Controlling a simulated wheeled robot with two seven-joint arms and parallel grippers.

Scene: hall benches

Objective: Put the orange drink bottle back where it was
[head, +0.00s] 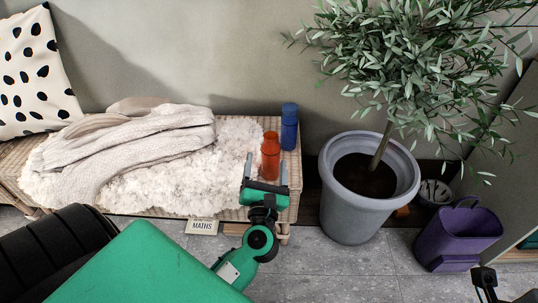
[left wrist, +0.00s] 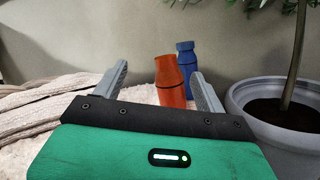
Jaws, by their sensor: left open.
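The orange drink bottle (head: 270,157) stands upright on the right part of the wicker bench (head: 291,190), at the edge of the white fleece. It also shows in the left wrist view (left wrist: 171,84), beyond the gripper body and nearer the right finger. My left gripper (head: 267,167) is open and empty, its fingers pointing toward the bottle from the front. The bottle lies between the finger lines, with no visible grip on it. Its lower end is partly hidden by the gripper.
A blue bottle (head: 289,127) stands just behind and right of the orange one. A knitted blanket (head: 150,145) lies on the fleece (head: 205,180). A large grey plant pot (head: 352,215) stands right of the bench, with a purple bin (head: 462,235) beyond. A MATHS book (head: 202,226) is below the bench front.

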